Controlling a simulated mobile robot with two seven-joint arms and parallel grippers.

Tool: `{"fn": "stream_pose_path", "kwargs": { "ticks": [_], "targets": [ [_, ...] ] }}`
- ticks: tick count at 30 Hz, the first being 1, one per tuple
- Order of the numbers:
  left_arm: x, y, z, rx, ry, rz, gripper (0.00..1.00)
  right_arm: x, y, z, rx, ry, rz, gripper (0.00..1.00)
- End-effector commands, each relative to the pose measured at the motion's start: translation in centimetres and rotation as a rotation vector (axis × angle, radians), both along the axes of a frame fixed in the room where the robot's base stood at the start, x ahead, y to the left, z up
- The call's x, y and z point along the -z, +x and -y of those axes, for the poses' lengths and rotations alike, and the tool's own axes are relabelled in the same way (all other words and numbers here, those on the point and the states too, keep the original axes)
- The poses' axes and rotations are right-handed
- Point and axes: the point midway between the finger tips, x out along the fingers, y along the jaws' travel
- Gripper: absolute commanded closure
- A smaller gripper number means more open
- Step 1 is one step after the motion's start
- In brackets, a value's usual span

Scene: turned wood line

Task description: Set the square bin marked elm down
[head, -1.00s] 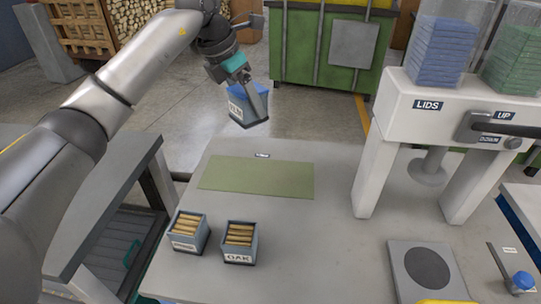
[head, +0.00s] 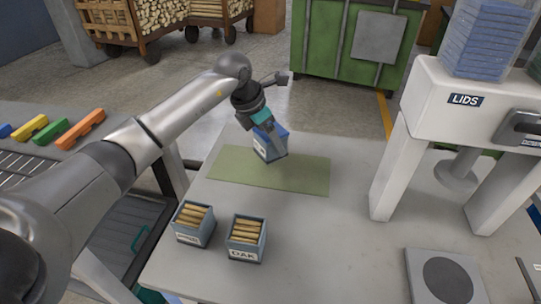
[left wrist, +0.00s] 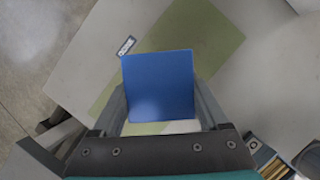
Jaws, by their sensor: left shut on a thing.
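The square elm bin (head: 266,151) is blue-grey with a pale label and a flat blue top. My left gripper (head: 273,139) is shut on it, one finger down each side. The bin is over the green mat (head: 305,178), slightly tilted in the head view; whether its base touches the mat I cannot tell. In the left wrist view the blue top (left wrist: 160,85) fills the space between the fingers, with the mat (left wrist: 212,42) behind it. The bin's underside is hidden. My right gripper is not in view.
Two open bins of wooden pieces, one with an unclear label (head: 193,236) and one marked OAK (head: 244,251), stand in front of the mat. A white lid press (head: 440,90) stands at right, a grey plate (head: 441,278) before it. Most of the mat is clear.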

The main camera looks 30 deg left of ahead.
Motion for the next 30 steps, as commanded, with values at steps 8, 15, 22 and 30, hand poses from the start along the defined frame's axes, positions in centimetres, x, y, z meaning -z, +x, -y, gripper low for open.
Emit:
{"fn": "stream_pose_path", "kwargs": {
  "ticks": [8,15,22,30],
  "targets": [
    [2.8,0.0,0.0,-0.002,-0.002,-0.001,0.97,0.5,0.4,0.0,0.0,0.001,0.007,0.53],
    [4.5,0.1,0.0,-0.001,-0.002,0.004,0.97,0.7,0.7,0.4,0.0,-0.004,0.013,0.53],
    [4.8,0.1,0.0,-0.001,-0.001,0.002,0.97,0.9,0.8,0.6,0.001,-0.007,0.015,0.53],
    [4.8,0.0,0.0,-0.001,-0.001,0.001,0.0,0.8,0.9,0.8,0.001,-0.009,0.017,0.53]
  ]
}}
